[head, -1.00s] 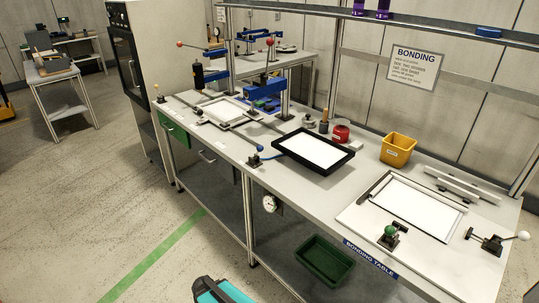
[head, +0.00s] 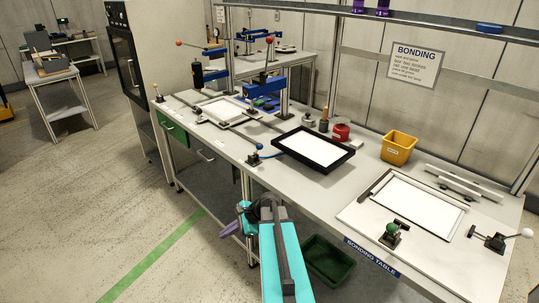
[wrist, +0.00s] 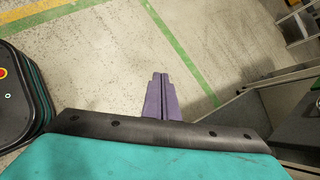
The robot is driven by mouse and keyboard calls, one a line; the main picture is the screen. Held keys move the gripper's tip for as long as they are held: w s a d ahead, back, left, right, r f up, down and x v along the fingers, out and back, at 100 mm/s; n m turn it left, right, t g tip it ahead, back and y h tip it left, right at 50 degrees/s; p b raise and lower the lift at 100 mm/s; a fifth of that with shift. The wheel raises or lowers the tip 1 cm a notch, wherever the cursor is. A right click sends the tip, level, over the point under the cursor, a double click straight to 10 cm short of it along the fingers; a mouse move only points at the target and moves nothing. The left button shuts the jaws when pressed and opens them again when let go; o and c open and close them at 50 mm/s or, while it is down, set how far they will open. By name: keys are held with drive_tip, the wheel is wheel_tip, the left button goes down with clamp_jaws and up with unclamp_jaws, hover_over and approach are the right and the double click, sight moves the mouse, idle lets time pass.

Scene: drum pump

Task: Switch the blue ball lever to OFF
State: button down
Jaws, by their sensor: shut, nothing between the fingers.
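The blue ball lever (head: 254,157) is on the front edge of the bonding table, left of the black-framed white panel. Its blue ball is on top of a small dark base. Whether it stands at ON or OFF is too small to tell. My gripper (head: 224,232) is in front of the table, below and to the left of the lever, apart from it. Its purple fingers also show in the wrist view (wrist: 158,84), pressed together with nothing between them, above the floor. The lever does not show in the wrist view.
A green ball lever (head: 391,232) and a white ball lever (head: 497,239) are at the right end of the table (head: 345,205). A yellow bin (head: 398,149) stands behind.

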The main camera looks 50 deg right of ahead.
drive_tip(key=s+d+r+m+t+h, duration=0.1)
drive_tip(key=d+r+m+t, duration=0.1)
drive_tip(key=d+r, duration=0.4)
drive_tip(key=s+d+r+m+t+h, duration=0.1)
drive_tip(key=s+d+r+m+t, duration=0.1)
drive_tip(key=d+r+m, duration=0.2)
drive_tip(key=s+d+r+m+t+h+b, duration=0.1)
drive_tip(key=d+r+m+t, duration=0.1)
drive_tip(key=d+r, duration=0.7)
drive_tip(key=shift+s+d+r+m, duration=0.1)
drive_tip(key=shift+d+r+m, duration=0.05)
drive_tip(key=shift+d, duration=0.65)
drive_tip(key=shift+s+d+r+m, duration=0.1)
drive_tip(key=shift+d+m, duration=0.1)
drive_tip(key=shift+d, duration=0.55)
drive_tip(key=shift+d+r+m, duration=0.15)
drive_tip(key=shift+d, duration=0.65)
drive_tip(key=s+d+r+m+t+h, duration=0.1)
drive_tip(key=s+d+r+m, duration=0.1)
drive_tip(key=s+d+r, duration=0.2)
drive_tip(key=shift+s+d+r+h, duration=0.15)
drive_tip(key=shift+s+d+h, duration=0.35)
drive_tip(key=shift+d, duration=0.45)
